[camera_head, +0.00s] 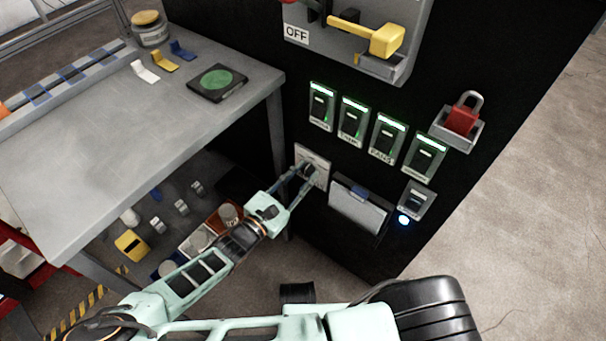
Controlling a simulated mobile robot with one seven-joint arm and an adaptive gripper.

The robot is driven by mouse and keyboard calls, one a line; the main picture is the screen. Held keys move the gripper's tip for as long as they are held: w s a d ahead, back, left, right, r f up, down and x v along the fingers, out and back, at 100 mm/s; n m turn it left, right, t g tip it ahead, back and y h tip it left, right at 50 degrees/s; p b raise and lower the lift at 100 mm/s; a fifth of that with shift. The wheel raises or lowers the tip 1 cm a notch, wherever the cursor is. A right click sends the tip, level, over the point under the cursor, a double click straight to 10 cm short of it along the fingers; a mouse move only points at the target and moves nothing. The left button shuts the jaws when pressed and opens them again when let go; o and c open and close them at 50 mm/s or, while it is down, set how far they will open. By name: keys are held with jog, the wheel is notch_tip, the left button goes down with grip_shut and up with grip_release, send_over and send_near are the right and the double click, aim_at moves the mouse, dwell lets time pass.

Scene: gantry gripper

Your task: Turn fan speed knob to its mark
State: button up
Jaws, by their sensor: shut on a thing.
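The fan speed knob (308,171) sits on a pale square plate (322,163) on the black panel, below the row of switches. It is small and mostly hidden by my fingers. My gripper (306,172) reaches it from the lower left and is shut on it. The mark and the direction the knob points cannot be made out at this size.
Several lit switches (352,117) line the panel above. A grey box (357,206) juts out right of the plate, with a small blue-lit switch (415,201) beyond. A red padlock (463,117) sits upper right. The grey table (130,165) is left of the panel.

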grip_shut()
jog(key=shift+m, duration=0.4)
jog(key=shift+r+m+p, duration=0.1)
jog(key=shift+m+p, duration=0.2)
jog(key=shift+p, duration=0.15)
jog(key=m+p, duration=0.2)
jog(key=m, duration=0.2)
jog(key=m+p, duration=0.1)
jog(key=m, duration=0.5)
jog(key=shift+p, duration=0.3)
jog(key=shift+m, duration=0.4)
jog(key=o, duration=1)
grip_release()
